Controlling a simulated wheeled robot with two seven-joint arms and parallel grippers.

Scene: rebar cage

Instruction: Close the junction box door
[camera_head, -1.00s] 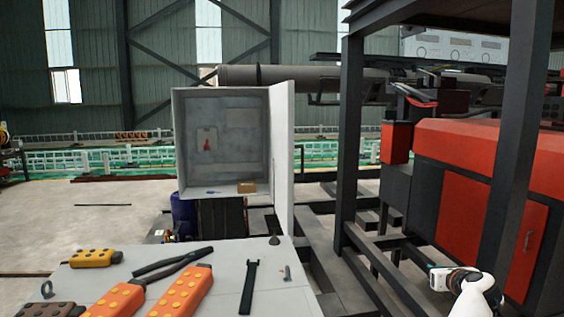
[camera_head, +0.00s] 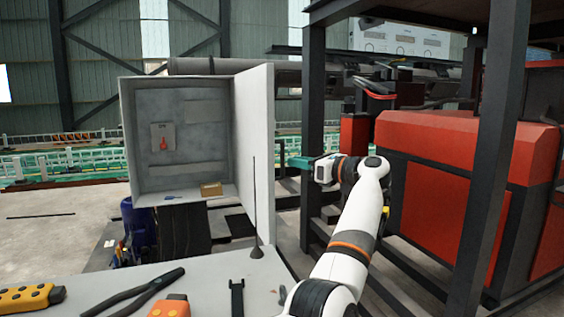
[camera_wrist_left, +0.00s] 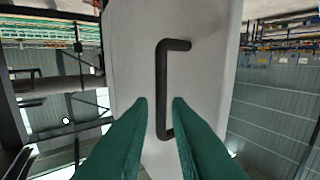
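The grey junction box (camera_head: 188,192) faces me in the head view, its front open. Its door (camera_head: 255,150) stands swung out on the right side, seen nearly edge-on. My left gripper (camera_head: 297,163), with green fingers, is to the right of the door, pointing at its outer face. In the left wrist view the door (camera_wrist_left: 210,60) fills the middle and carries a dark bracket-shaped handle (camera_wrist_left: 161,75). The two green fingers (camera_wrist_left: 159,102) are apart, the handle's long bar lined up between them. The handle's lower end is partly hidden by a finger. My right gripper is not in view.
A dark steel frame (camera_head: 313,110) and red machine (camera_head: 440,190) stand at right.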

